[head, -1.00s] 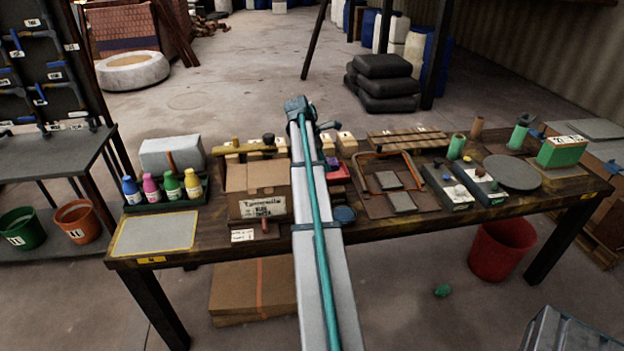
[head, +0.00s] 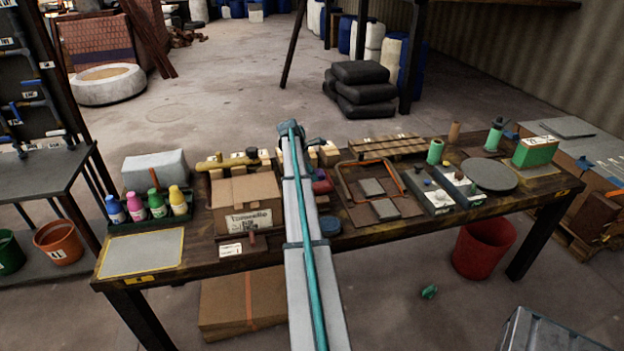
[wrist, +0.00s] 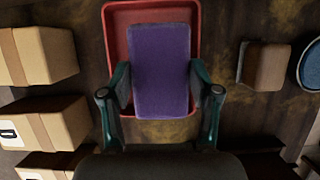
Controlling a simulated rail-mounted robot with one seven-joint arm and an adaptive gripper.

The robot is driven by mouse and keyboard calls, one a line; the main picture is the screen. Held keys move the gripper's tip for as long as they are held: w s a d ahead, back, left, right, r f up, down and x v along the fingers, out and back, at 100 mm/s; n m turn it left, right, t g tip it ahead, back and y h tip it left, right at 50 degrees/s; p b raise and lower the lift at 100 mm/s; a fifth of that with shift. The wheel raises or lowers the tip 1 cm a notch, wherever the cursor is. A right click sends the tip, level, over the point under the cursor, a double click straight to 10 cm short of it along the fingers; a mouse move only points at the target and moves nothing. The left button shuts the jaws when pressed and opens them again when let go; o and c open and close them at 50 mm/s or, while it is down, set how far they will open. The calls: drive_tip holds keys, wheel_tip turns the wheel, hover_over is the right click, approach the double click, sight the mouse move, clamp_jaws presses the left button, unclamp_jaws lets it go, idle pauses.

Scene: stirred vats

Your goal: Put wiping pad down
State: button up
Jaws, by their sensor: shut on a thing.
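The wiping pad is a purple rectangular pad (wrist: 162,45) in the middle of the wrist view. My gripper (wrist: 160,88) is shut on it, with one dark green finger at each long side. The pad is over a shallow red tray (wrist: 109,40), whose rim shows around its top and left and at the lower right. I cannot tell whether the pad touches the tray floor.
In the head view, a cardboard box (head: 246,205) stands close left of my arm on the workbench (head: 200,262).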

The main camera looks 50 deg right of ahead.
drive_tip(key=shift+w+d+f, duration=0.15)
drive_tip(key=shift+d+f, duration=0.1)
drive_tip(key=shift+f, duration=0.05)
drive_tip(key=shift+w+d+f+p, duration=0.15)
drive_tip(key=shift+f+p, duration=0.45)
drive_tip(key=shift+f, duration=1.25)
drive_tip(key=shift+f, duration=0.1)
drive_tip(key=o, duration=0.8)
drive_tip(key=b+v, duration=0.2)
drive_tip(key=v, duration=1)
